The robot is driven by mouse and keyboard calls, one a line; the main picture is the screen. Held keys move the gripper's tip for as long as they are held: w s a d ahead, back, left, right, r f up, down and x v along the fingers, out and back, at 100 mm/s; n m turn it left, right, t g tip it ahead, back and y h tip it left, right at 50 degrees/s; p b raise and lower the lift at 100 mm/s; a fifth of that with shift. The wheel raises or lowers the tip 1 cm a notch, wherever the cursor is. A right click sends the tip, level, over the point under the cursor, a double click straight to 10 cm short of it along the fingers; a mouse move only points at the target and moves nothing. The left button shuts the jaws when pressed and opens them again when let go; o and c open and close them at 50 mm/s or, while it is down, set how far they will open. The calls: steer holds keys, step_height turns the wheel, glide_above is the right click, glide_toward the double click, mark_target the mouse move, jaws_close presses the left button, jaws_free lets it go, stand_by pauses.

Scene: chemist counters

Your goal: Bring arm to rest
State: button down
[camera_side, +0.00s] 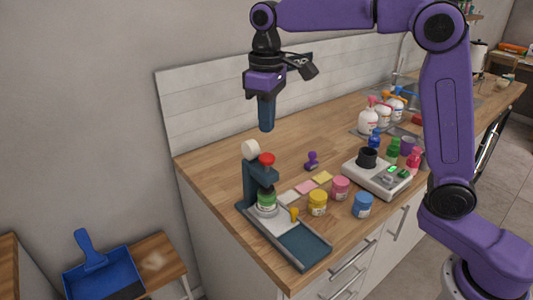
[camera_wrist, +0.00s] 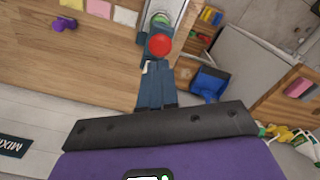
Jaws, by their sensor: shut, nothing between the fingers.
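My purple arm reaches in from the right in the side view. My gripper (camera_side: 266,124) points down in the air above the left back part of the counter, its dark blue fingers shut with nothing between them. In the wrist view the fingers of my gripper (camera_wrist: 156,104) show together in the middle. Below my gripper in the side view stands a dark teal press stand (camera_side: 250,178) with a red knob (camera_side: 267,159). A green-topped jar (camera_side: 266,199) stands under the knob. My gripper is apart from the stand.
Yellow (camera_side: 318,204), pink (camera_side: 341,188) and blue (camera_side: 362,205) jars stand right of the press. A white device (camera_side: 377,178) with a black cup (camera_side: 367,157) and several bottles are farther right. A purple stamp-like piece (camera_side: 312,161) stands behind. A blue dustpan (camera_side: 103,272) lies lower left.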

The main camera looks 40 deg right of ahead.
steer(key=s+d+f+n, duration=0.2)
steer(key=s+d+f, duration=0.1)
steer(key=s, duration=0.7)
steer(key=s+d+f+n, duration=0.2)
steer(key=s+d+f, duration=0.2)
steer(key=s, duration=0.6)
steer(key=s+d+f+n, duration=0.2)
steer(key=s+d+f, duration=0.1)
steer(key=s, duration=0.7)
steer(key=shift+d+f+n, duration=0.3)
steer(key=shift+d+f, duration=0.05)
steer(key=shift+f, duration=0.4)
